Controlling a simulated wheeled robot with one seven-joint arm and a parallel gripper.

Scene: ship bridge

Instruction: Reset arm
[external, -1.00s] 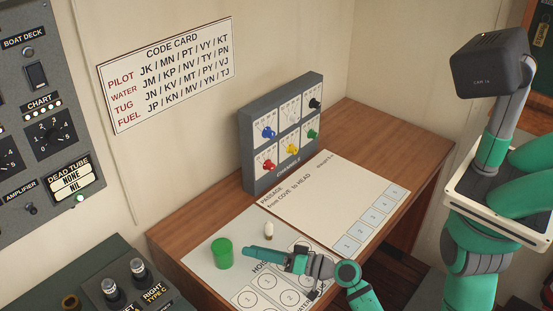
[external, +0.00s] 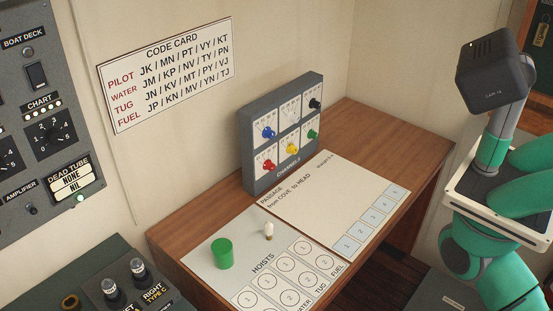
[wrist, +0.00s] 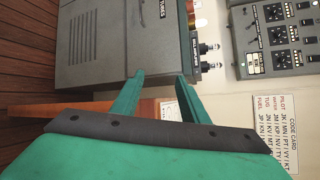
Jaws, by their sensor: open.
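My gripper (wrist: 160,76) shows in the wrist view with its two green fingers apart and nothing between them. Behind the fingers is a grey cabinet (wrist: 98,45), with the floor to the left. I cannot tell how far off the cabinet is. In the external view my arm (external: 495,150) stands at the right edge, beside the desk, and the gripper itself is out of that picture. No part of my arm is over the desk.
The wooden desk (external: 345,118) bears a hoist sheet (external: 228,276), a passage sheet (external: 315,195), a green cylinder (external: 222,252), a small white peg (external: 268,231) and a grey channels box (external: 283,172). A control panel (external: 20,110) and code card (external: 165,73) are on the wall.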

